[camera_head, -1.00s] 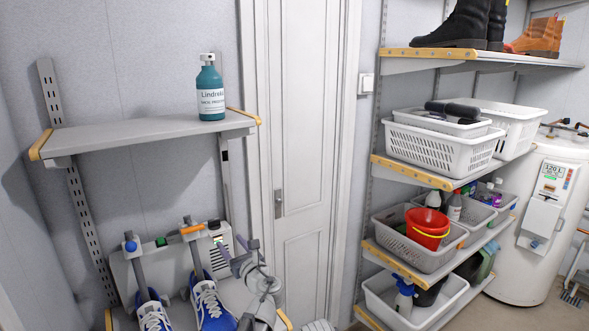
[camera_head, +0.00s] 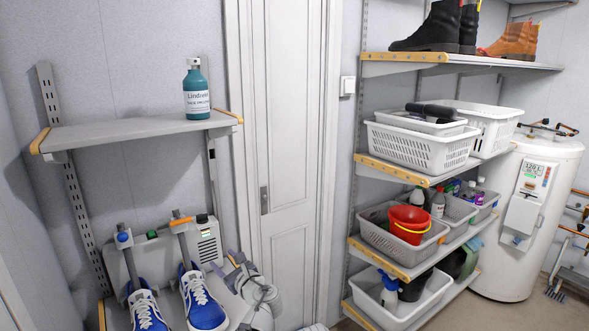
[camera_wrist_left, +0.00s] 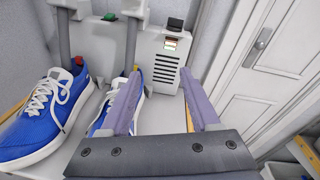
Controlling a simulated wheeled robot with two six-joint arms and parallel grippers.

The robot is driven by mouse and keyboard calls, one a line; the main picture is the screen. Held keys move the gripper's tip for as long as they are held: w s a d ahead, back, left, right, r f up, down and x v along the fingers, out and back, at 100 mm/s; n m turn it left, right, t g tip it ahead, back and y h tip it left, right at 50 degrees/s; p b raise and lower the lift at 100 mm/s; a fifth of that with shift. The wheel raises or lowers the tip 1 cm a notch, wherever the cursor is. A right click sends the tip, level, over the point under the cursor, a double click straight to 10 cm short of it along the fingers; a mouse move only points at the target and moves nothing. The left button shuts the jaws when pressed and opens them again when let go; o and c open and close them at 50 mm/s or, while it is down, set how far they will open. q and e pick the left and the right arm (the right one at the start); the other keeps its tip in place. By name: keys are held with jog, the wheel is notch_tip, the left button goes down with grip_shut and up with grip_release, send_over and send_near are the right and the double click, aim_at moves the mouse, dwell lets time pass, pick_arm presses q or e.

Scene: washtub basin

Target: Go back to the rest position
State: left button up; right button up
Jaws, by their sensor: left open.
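My left gripper (camera_head: 226,263) is open and empty, low in the head view, just right of the shoe dryer (camera_head: 208,240). Its two purple fingers also show spread apart in the left wrist view (camera_wrist_left: 160,80), with the dryer behind them. A pair of blue shoes stands at the dryer: the left shoe (camera_head: 146,312) and the right shoe (camera_head: 202,302). In the wrist view, one finger overlaps the nearer shoe (camera_wrist_left: 100,122); I cannot tell whether they touch. My right gripper is not in view.
A teal bottle (camera_head: 196,92) stands on the upper left shelf (camera_head: 120,132). A closed white door (camera_head: 295,150) is behind my left arm. Shelves at right hold white baskets (camera_head: 420,148), a red bucket (camera_head: 408,222) and boots (camera_head: 430,28). A white boiler (camera_head: 530,260) stands far right.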

pick_arm(q)
jog(key=s+d+f+n+g+h, duration=0.4)
jog(key=s+f+n+g, duration=0.4)
jog(key=s+f+n, duration=0.6)
jog(key=s+d+f+n+g+h, duration=0.2)
jog(key=s+d+n, duration=0.2)
jog(key=s, duration=0.3)
jog(key=s+d+f+n+g+h, duration=0.3)
jog(key=s+d, duration=0.2)
jog(key=s, duration=0.2)
jog(key=shift+s+d+f+n, duration=0.15)
jog(key=shift+s+d+n, duration=0.15)
jog(key=shift+n, duration=0.1)
